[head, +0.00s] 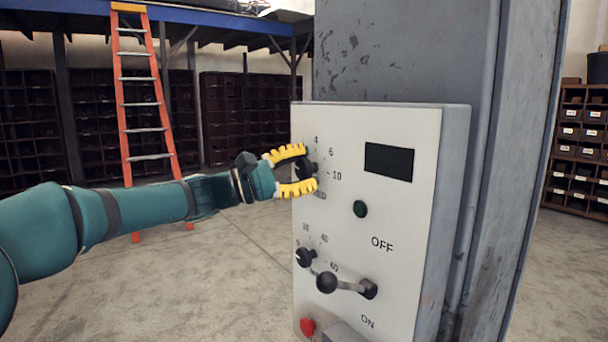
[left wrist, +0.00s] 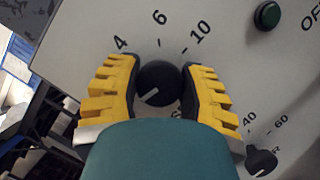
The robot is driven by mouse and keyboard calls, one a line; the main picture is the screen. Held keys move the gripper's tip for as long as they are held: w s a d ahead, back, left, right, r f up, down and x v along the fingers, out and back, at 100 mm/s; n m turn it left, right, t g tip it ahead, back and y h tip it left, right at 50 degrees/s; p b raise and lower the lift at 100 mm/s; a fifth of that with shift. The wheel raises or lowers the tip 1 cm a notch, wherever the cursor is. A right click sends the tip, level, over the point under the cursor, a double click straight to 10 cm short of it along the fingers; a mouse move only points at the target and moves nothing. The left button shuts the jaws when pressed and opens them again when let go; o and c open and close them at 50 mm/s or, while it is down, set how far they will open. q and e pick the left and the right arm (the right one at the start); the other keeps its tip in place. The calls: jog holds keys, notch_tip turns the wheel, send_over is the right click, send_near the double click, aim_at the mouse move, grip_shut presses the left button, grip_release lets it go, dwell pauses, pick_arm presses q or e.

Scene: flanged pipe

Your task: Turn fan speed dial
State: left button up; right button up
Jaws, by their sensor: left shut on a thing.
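A black upper dial (head: 309,169) sits on the white control panel (head: 400,230), with the numbers 4, 6 and 10 around it. Its label is mostly hidden, so I cannot read whether it says fan speed. My left gripper (head: 306,167), with yellow ribbed fingers, is shut on this dial, one finger on each side. In the left wrist view the dial (left wrist: 159,82) sits between the fingers, its white pointer line toward the lower left. A second black dial (head: 305,258), with 20, 40 and 60 marks, is below. My right gripper is not in view.
The panel also has a dark display (head: 389,161), a green button (head: 360,209), a black lever (head: 345,285) between OFF and ON, and a red button (head: 307,327). A grey column (head: 410,55) stands behind. An orange ladder (head: 143,95) stands back left over open floor.

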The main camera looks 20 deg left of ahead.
pick_arm(q)
jog(key=shift+n+t+b, duration=0.3)
jog(key=shift+n+t, duration=0.1)
jog(key=shift+n, duration=1.4)
jog(key=o, duration=1.2)
jog(key=v, duration=1.2)
jog(key=shift+s+f, duration=0.1)
jog(key=shift+d+f, duration=0.1)
